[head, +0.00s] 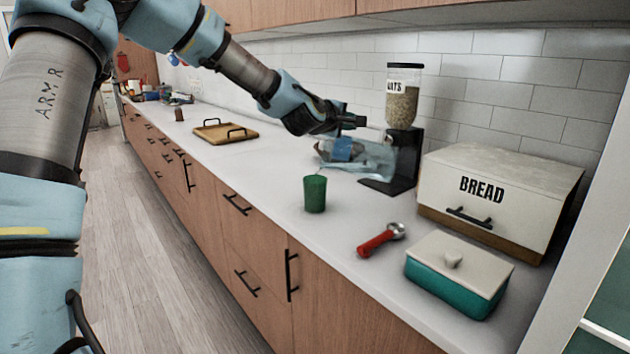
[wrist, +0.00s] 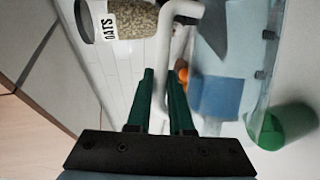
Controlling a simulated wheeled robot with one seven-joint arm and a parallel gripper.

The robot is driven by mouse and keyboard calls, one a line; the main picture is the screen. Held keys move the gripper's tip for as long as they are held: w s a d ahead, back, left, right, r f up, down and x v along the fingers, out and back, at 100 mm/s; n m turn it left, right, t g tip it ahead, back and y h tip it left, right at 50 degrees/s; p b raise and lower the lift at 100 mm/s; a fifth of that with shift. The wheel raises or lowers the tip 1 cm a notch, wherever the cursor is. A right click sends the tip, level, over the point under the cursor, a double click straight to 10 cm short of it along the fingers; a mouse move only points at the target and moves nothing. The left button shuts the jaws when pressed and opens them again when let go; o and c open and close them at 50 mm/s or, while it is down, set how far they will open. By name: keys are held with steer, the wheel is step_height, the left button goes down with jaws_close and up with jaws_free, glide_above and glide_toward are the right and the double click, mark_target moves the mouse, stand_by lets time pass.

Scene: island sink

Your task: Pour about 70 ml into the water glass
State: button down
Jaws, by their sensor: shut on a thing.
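The green water glass (head: 315,195) stands upright on the white counter; it also shows at the right of the wrist view (wrist: 284,127). My gripper (head: 352,121) is shut on the pale handle (wrist: 163,60) of a clear pitcher (head: 372,160). The pitcher lies tipped nearly on its side above the counter, its mouth toward the glass. Its clear wall and a blue patch show in the wrist view (wrist: 218,97). A thin pale streak shows between the pitcher's mouth and the glass rim. The level inside the glass is hidden.
An oats dispenser (head: 404,100) stands close behind the pitcher. A bread box (head: 490,190), a teal dish with a lid (head: 455,285) and a red-handled scoop (head: 377,243) are to the right. A wooden tray (head: 225,132) lies farther left. The counter around the glass is clear.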

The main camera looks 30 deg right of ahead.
mark_target(361, 149)
steer(key=s+d+p, duration=0.1)
steer(key=p, duration=0.1)
steer(key=s+d+m+p, duration=0.1)
steer(key=d, duration=0.1)
steer(key=shift+s+f+y+p, duration=0.15)
steer(key=shift+s+y+p, duration=0.1)
steer(key=shift+y+p, duration=0.15)
steer(key=shift+s+d+f+m, duration=0.2)
steer(key=shift+f+m, duration=0.2)
steer(key=shift+f, duration=0.25)
steer(key=shift+w+f+t+y, duration=0.1)
steer(key=shift+f+t+y, duration=0.2)
steer(key=shift+f+y, duration=0.1)
steer(key=shift+s+d+f+m, duration=0.1)
steer(key=shift+s+d+m, duration=0.2)
steer(key=shift+m, duration=0.1)
steer(key=shift+d+f, duration=0.15)
steer(key=shift+f, duration=0.25)
